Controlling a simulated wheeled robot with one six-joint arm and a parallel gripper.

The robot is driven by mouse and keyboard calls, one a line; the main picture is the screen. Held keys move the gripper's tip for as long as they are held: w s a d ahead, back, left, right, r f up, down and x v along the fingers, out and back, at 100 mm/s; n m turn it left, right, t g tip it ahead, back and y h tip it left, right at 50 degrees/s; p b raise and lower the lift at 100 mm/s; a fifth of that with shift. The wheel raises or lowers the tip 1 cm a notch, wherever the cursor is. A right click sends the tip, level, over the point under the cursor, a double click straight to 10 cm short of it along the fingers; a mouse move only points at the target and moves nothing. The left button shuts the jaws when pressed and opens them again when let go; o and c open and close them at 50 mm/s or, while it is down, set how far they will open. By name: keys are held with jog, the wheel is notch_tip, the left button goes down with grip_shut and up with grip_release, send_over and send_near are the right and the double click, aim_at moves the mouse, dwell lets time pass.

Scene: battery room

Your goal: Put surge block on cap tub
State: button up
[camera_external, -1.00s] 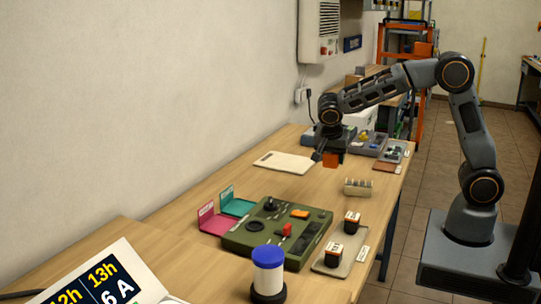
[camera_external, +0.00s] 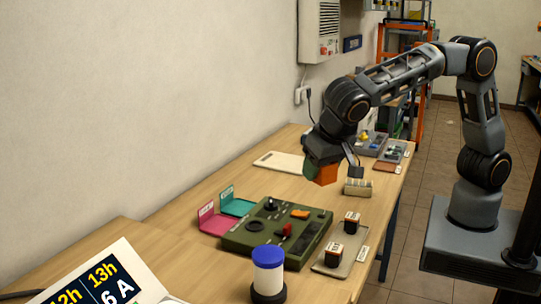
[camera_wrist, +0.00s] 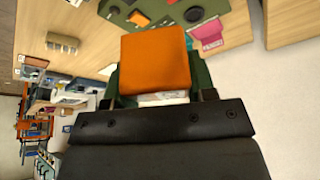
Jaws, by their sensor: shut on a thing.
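My gripper (camera_external: 333,168) is shut on an orange block (camera_external: 325,175) and holds it in the air above the table. In the wrist view the block's flat orange face (camera_wrist: 155,62) fills the space in front of my gripper (camera_wrist: 158,96). Dark green parts show at its sides, and a pale strip shows below it. I take this block as the surge block; no readable label shows. The cap tub cannot be told for certain. Grey tubs (camera_external: 392,157) with small parts stand at the table's far end, partly hidden by my arm.
A green control panel (camera_external: 245,237) lies mid-table, with pink (camera_external: 212,226) and teal (camera_external: 238,207) holders beside it. A tray (camera_external: 325,264) holds two small blocks. A blue-lidded cylinder (camera_external: 268,272) stands in front. A beige ribbed piece (camera_external: 358,188) and white board (camera_external: 278,162) lie farther back.

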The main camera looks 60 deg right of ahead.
jog(key=s+a+r+n+y+p, duration=0.1)
jog(key=s+a+r+n+y, duration=0.15)
jog(key=a+n, duration=0.3)
jog(key=s+a+r+n+y, duration=0.1)
jog(key=s+a+r+n, duration=0.3)
jog(key=a+n, duration=0.15)
jog(key=n+y+p, duration=0.2)
jog(key=n+p, duration=0.2)
send_near(253, 256)
jog(key=shift+w+a+f+g+p, duration=0.2)
jog(key=shift+w+a+f+p, duration=0.15)
jog(key=shift+w, duration=0.1)
jog(key=shift+w+a+f+g+p, duration=0.2)
jog(key=shift+w+a+f+p, duration=0.1)
jog(key=shift+w, duration=0.15)
jog(key=shift+x, duration=0.75)
jog(key=shift+w+a+f+p, duration=0.1)
jog(key=shift+f+p, duration=0.65)
jog(key=shift+f, duration=0.75)
jog(key=shift+f, duration=0.1)
jog(key=o, duration=0.9)
jog(key=shift+o, duration=0.2)
